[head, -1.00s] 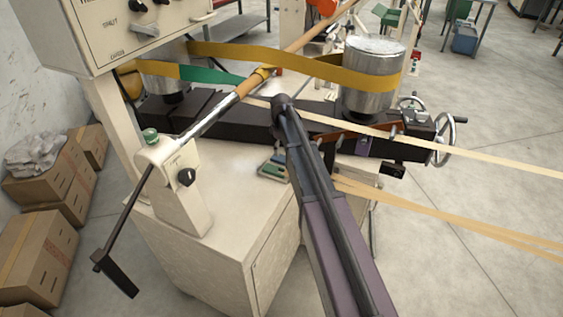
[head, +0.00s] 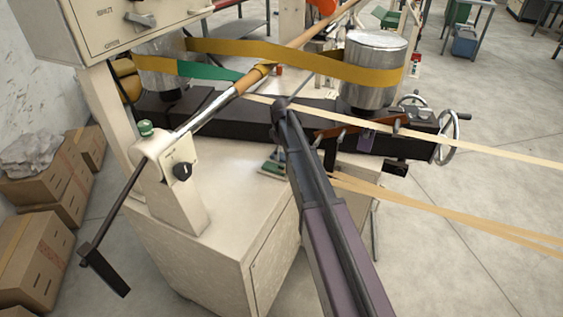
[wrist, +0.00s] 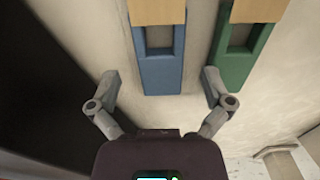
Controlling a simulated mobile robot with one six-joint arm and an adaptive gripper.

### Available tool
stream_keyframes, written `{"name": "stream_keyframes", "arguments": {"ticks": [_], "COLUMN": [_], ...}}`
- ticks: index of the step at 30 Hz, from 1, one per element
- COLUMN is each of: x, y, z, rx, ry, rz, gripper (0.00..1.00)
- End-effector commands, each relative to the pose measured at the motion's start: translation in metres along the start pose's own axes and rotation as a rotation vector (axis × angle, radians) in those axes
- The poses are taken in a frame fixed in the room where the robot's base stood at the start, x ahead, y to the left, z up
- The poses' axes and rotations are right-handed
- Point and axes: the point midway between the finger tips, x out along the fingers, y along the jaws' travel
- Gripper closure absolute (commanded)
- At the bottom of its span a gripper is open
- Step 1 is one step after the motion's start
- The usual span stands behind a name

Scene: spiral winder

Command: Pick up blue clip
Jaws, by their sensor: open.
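The blue clip (wrist: 160,72) lies on the pale machine top in the wrist view, near the upper middle, with a tan piece over its far end. My gripper (wrist: 160,78) is open, its two grey fingers apart and pointing toward the clip. The clip is between the lines of the fingers, and nothing is held. I cannot tell the exact height of the fingers above the surface. In the head view my arm hides the gripper and most of the clip area.
A green clip (wrist: 240,60) lies just right of the blue one, close to the right finger. A dark machine beam (head: 220,118) runs behind the clips. Pale strips (head: 440,212) stretch out to the right. The near cabinet top (head: 232,205) is bare.

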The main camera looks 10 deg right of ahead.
Motion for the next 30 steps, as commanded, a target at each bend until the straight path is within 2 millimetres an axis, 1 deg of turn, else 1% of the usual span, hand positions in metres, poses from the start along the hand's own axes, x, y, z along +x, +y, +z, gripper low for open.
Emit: {"name": "stream_keyframes", "arguments": {"ticks": [1, 5, 23, 24, 26, 27, 29, 30], "x": [0.0058, 0.0091, 0.0088, 0.0088, 0.0088, 0.0088, 0.0088, 0.0088], "y": [-0.0001, -0.0001, -0.0002, -0.0002, -0.0002, -0.0002, -0.0001, -0.0001], "z": [-0.0001, -0.0002, -0.0002, -0.0002, -0.0001, -0.0001, -0.0002, -0.0001], "rx": [0.000, 0.000, 0.000, 0.000, 0.000, 0.000, 0.000, 0.000], "ry": [0.000, 0.000, 0.000, 0.000, 0.000, 0.000, 0.000, 0.000], "rz": [0.000, 0.000, 0.000, 0.000, 0.000, 0.000, 0.000, 0.000], "gripper": [0.00, 0.00, 0.00, 0.03, 0.21, 0.33, 0.51, 0.62]}}
